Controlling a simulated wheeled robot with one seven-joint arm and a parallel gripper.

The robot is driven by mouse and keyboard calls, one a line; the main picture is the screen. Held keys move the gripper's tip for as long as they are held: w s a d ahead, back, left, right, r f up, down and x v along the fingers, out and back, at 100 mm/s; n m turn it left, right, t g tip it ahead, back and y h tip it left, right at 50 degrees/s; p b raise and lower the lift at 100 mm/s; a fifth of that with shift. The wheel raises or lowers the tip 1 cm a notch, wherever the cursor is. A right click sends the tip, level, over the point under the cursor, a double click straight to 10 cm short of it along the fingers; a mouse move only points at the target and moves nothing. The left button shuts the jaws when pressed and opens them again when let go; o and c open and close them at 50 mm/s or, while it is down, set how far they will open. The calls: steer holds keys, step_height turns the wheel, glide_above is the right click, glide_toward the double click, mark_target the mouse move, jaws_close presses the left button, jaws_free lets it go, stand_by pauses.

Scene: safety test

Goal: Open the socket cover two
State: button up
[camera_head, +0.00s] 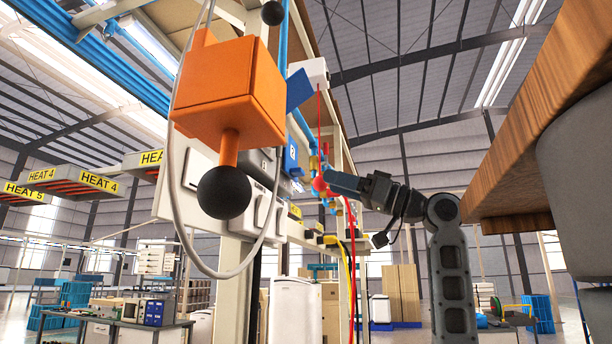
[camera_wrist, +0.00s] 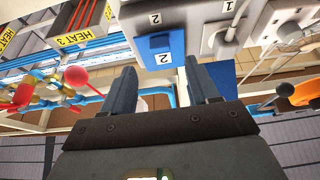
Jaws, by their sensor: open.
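The blue socket cover two (camera_wrist: 159,44) sits on a white socket box (camera_wrist: 140,18) at the top middle of the wrist view, with a "2" label at its lower edge. In the head view, a blue part marked 2 (camera_head: 292,153) shows on the panel, left of my gripper. My gripper (camera_wrist: 164,80) is open and empty. In the wrist view its two blue fingers point up toward the cover, one on each side of it in the picture, with a gap to it. In the head view my gripper (camera_head: 345,185) is partly overlapped by a red ball.
A white socket (camera_wrist: 218,38) marked 1 with a plugged-in cable is beside the cover. Red ball-ended valves and pipes (camera_wrist: 77,76) are at the left. An orange box (camera_head: 228,88) with a black knob and a hanging cable stand in front of the panel. A wooden tabletop (camera_head: 540,120) is at the right.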

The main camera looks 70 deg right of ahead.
mark_target(303, 173)
steer(key=p+x, duration=0.2)
steer(key=x, duration=0.5)
steer(key=shift+w, duration=0.2)
steer(key=shift+c, duration=0.3)
jaws_close()
